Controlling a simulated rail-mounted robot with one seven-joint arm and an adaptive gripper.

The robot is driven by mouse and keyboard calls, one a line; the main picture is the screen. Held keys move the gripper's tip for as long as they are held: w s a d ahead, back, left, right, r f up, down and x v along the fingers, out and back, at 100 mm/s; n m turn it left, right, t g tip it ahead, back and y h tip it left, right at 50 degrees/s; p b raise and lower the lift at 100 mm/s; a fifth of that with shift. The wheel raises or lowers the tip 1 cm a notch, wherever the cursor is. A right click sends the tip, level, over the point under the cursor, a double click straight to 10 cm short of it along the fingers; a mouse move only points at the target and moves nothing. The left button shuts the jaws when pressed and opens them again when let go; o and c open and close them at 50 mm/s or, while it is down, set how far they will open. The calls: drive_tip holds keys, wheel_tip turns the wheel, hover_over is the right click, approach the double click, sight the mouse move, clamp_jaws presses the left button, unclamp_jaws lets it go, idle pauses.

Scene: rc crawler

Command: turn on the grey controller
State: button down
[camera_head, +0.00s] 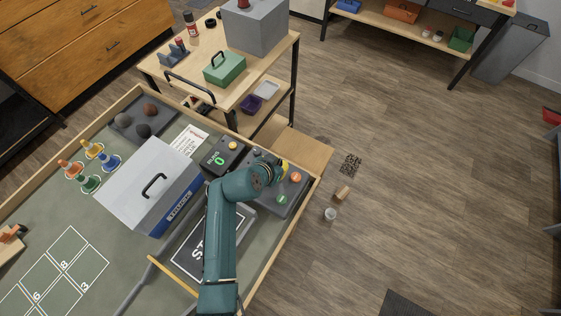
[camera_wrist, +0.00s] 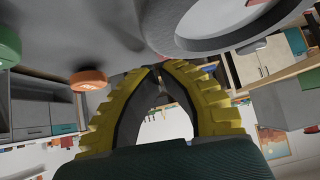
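The grey controller (camera_head: 270,203) sits at the right corner of the large table, partly hidden by my arm. An orange button (camera_head: 296,177) shows on its top. My gripper (camera_head: 282,166), with yellow-edged fingers, is at the controller's far side in the head view. In the wrist view the fingertips of my gripper (camera_wrist: 160,69) come together with nothing seen between them. A grey surface lies close in front of them, with an orange button (camera_wrist: 88,80) and a green button (camera_wrist: 8,45) to the left and a large round grey ring (camera_wrist: 215,25) to the right. Contact cannot be told.
A dark box with a green-lit display (camera_head: 219,160) stands left of the controller. A grey toolbox (camera_head: 150,187) and a dark sign (camera_head: 205,250) are nearby on the table. A wooden cart (camera_head: 190,65) stands behind. The floor to the right is mostly clear.

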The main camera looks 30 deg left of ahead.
drive_tip(key=shift+r, duration=0.5)
drive_tip(key=shift+r+p, duration=0.15)
drive_tip(key=shift+p, duration=0.15)
drive_tip(key=r+p, duration=0.2)
drive_tip(key=r, duration=0.1)
drive_tip(key=r+p, duration=0.1)
drive_tip(key=p, duration=0.1)
drive_tip(key=shift+d+r, duration=0.25)
drive_tip(key=shift+r, duration=0.15)
drive_tip(key=b+v, duration=0.1)
drive_tip(key=v, duration=0.8)
drive_tip(key=shift+s+d+f+b, duration=0.25)
drive_tip(key=shift+s+d+b, duration=0.05)
drive_tip(key=shift+d+b, duration=0.1)
